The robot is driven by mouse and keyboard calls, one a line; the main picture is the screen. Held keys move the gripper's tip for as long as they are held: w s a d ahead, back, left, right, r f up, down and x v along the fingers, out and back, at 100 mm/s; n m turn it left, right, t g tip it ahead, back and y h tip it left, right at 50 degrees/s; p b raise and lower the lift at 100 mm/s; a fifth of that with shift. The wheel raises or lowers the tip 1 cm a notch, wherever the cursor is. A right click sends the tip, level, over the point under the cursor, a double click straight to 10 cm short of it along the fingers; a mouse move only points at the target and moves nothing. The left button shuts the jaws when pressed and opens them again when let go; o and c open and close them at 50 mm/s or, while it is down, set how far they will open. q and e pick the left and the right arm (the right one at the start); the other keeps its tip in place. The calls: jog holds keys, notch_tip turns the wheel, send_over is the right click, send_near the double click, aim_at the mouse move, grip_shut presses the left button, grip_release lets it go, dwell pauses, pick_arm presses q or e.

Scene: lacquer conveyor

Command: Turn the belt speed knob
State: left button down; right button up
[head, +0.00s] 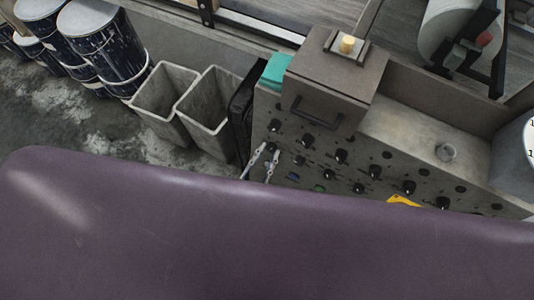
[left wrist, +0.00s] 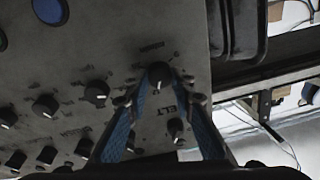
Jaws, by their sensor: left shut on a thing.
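The control panel (head: 318,157) carries several black knobs and some coloured buttons. In the left wrist view a black knob (left wrist: 160,74) sits on the grey panel, near printed letters that read "ELT" as far as I can see. My left gripper (left wrist: 159,84) has its two blue-padded fingers on either side of this knob, shut on it. In the head view my left gripper (head: 265,154) is at the left end of the panel, and the knob is hard to make out there. My right gripper is not in view.
Another knob (left wrist: 175,130) sits close, between the fingers in the left wrist view. Two grey bins (head: 205,105) and several paint drums (head: 97,35) stand left of the panel. A teal object (head: 276,70) lies on the console. A purple surface hides the lower head view.

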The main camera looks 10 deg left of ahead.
pick_arm(q)
jog(key=shift+f, duration=0.1)
jog(key=c, duration=1.7)
grip_release()
jog(key=shift+o, duration=0.2)
jog(key=v, duration=1.2)
jog(key=s+a+f+g+y, duration=0.1)
jog(key=s+a+f+g, duration=0.15)
jog(key=f, duration=0.45)
jog(key=s+a+f+n+g, duration=0.1)
jog(key=f+g, duration=0.2)
jog(key=f, duration=0.5)
jog(key=s+a+f+g+y, duration=0.1)
jog(key=s+f+g, duration=0.1)
jog(key=f, duration=0.5)
jog(key=s+a+f+n+g+y, duration=0.2)
jog(key=s+a+f+g, duration=0.6)
jog(key=s+a+f, duration=0.2)
jog(key=s+f, duration=0.2)
jog(key=s, duration=0.2)
jog(key=shift+y, duration=0.4)
